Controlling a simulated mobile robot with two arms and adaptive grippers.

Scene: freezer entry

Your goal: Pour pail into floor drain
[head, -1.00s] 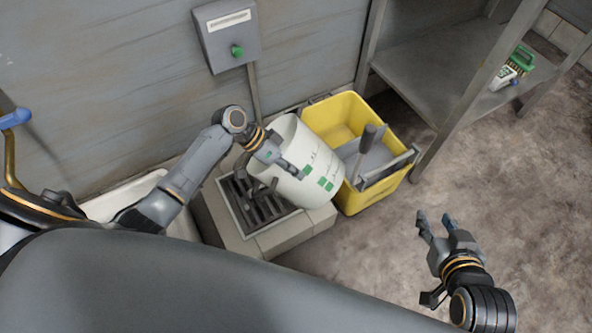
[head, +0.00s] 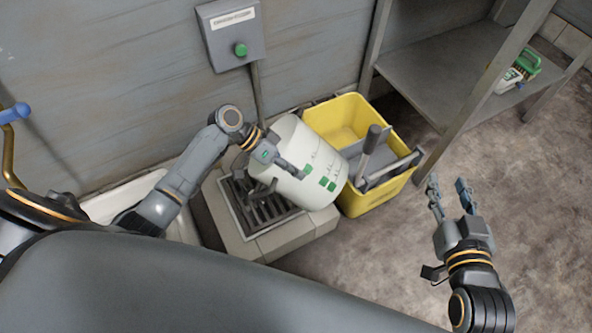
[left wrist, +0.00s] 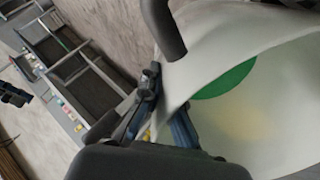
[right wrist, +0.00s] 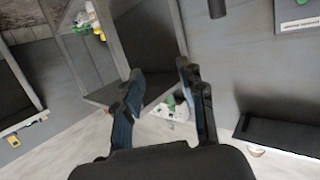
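The white pail (head: 318,158) with green square marks is tilted on its side above the edge of the floor drain (head: 236,203), a dark grate in a pale raised surround. My left gripper (head: 278,178) is at the pail's left end. In the left wrist view its fingers (left wrist: 165,110) are shut on the pail's rim, and the pale pail (left wrist: 245,110) shows a green patch. I cannot see any liquid flowing. My right gripper (head: 449,186) is open and empty over the floor at right; its spread fingers (right wrist: 160,85) also show in the right wrist view.
A yellow mop bucket (head: 352,112) with a grey wringer stands right beside the pail. A grey metal shelf (head: 440,75) holds a green-and-white bottle (head: 508,80). The floor at right is clear.

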